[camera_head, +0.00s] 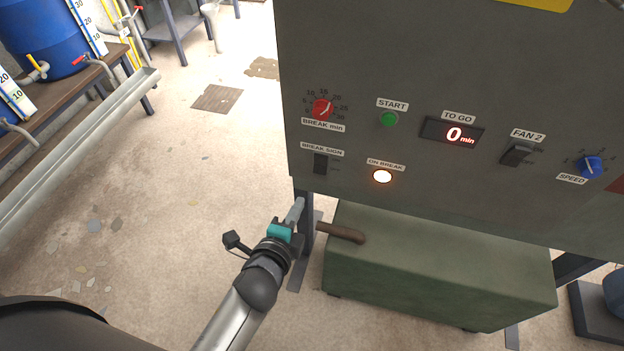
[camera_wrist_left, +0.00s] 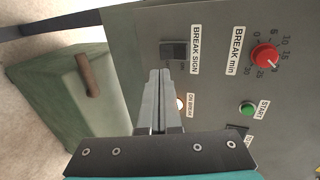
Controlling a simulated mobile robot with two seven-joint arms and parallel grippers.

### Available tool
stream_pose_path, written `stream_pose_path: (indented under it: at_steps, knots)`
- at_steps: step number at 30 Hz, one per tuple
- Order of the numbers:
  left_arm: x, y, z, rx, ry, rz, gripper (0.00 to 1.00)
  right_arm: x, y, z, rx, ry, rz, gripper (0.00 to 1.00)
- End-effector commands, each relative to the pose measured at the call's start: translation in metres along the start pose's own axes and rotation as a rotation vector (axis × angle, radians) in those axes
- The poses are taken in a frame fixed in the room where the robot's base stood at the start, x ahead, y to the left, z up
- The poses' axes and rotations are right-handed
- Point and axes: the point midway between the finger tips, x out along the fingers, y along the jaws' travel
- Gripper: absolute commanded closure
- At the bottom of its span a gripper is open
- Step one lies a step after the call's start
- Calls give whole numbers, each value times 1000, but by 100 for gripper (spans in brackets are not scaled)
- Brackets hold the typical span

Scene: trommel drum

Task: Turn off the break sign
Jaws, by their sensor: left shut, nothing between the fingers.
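The break sign switch (camera_head: 320,163) is a dark rocker under the BREAK SIGN label on the grey control panel (camera_head: 420,60). It also shows in the left wrist view (camera_wrist_left: 173,50); which way it is set is hard to tell. The ON BREAK lamp (camera_head: 382,176) to its right glows warm white. My left gripper (camera_head: 298,205) is shut and empty, below and a little left of the switch in the head view. In the left wrist view its fingertips (camera_wrist_left: 160,74) appear just below the switch; I cannot tell whether they touch the panel. My right gripper is out of view.
The panel also has a red BREAK min knob (camera_head: 322,107), a green START button (camera_head: 389,119), a display (camera_head: 453,132) reading 0 min, a FAN 2 switch (camera_head: 517,153) and a blue SPEED knob (camera_head: 590,167). A green box (camera_head: 440,270) with a brown handle stands below.

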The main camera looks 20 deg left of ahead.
Motion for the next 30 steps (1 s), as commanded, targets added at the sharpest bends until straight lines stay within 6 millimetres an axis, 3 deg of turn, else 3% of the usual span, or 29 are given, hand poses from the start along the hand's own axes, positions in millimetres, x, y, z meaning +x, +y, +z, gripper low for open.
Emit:
stream_pose_path:
  at_steps: [18, 30]
  knots:
    - [100, 1, 0, 0, 0, -1, 100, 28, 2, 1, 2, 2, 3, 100]
    - [119, 0, 0, 0, 0, 0, 100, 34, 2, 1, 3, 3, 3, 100]
